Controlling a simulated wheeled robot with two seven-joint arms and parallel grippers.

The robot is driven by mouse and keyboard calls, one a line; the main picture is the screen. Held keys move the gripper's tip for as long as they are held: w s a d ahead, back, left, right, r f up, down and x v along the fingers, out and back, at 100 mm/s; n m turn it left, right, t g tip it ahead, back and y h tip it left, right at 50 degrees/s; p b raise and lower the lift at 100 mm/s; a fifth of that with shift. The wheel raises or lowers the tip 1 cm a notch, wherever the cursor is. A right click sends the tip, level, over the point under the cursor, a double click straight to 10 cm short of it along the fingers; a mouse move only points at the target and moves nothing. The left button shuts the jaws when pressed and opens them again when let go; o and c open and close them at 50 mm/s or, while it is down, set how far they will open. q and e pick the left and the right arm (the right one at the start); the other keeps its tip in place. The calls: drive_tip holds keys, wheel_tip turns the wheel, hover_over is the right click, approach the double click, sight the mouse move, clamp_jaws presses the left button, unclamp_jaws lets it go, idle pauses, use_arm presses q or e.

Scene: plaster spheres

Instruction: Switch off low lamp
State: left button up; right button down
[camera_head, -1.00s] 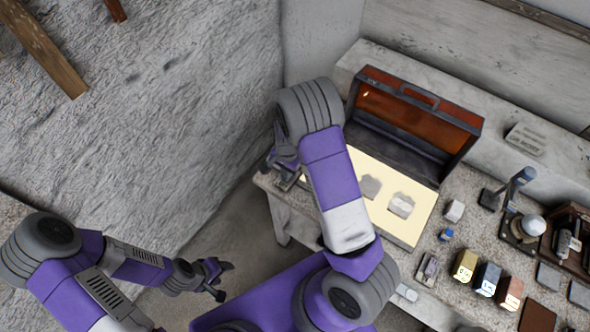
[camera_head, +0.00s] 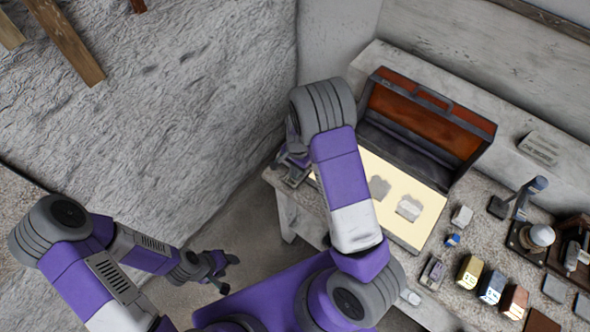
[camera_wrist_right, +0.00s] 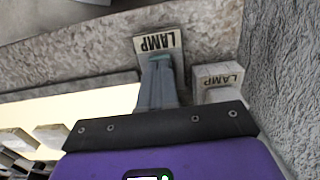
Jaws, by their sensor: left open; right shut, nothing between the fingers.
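My right gripper (camera_wrist_right: 160,72) is shut and empty, its grey fingers pointing at a pale plate marked LAMP (camera_wrist_right: 158,40) in the right wrist view. The fingertips overlap the plate's edge; I cannot tell whether they touch. A pale block marked LAMP (camera_wrist_right: 218,76) stands to the right of the fingers. In the head view the right gripper (camera_head: 296,166) is at the bench's left end, beside the open case (camera_head: 425,125), and partly hidden by my arm. A bright cream panel (camera_head: 424,222) lies before the case. My left gripper (camera_head: 222,272) is open and empty, low over the floor.
Coloured blocks, such as a gold one (camera_head: 469,271), and a stand with a white ball (camera_head: 541,235) occupy the bench's right. A rough wall (camera_head: 190,110) closes the left. Floor (camera_head: 262,225) shows between wall and bench.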

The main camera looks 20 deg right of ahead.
drive_tip(key=shift+d+f, duration=0.3)
drive_tip(key=shift+d, duration=0.3)
drive_tip(key=shift+r+p, duration=0.45)
drive_tip(key=shift+p, duration=0.05)
drive_tip(key=r+p, duration=0.3)
drive_tip(key=shift+a+r, duration=0.3)
drive_tip(key=shift+r, duration=0.1)
use_arm(q)
drive_tip(key=r, duration=0.4)
drive_tip(key=shift+w+d+r+p, duration=0.2)
drive_tip(key=shift+r+p, duration=0.1)
drive_tip(key=shift+p, duration=0.1)
use_arm(e)
wheel_tip(320, 180, up, 10)
drive_tip(key=shift+w, duration=0.15)
use_arm(q)
drive_tip(key=shift+f, duration=0.1)
use_arm(e)
drive_tip(key=shift+f, duration=0.1)
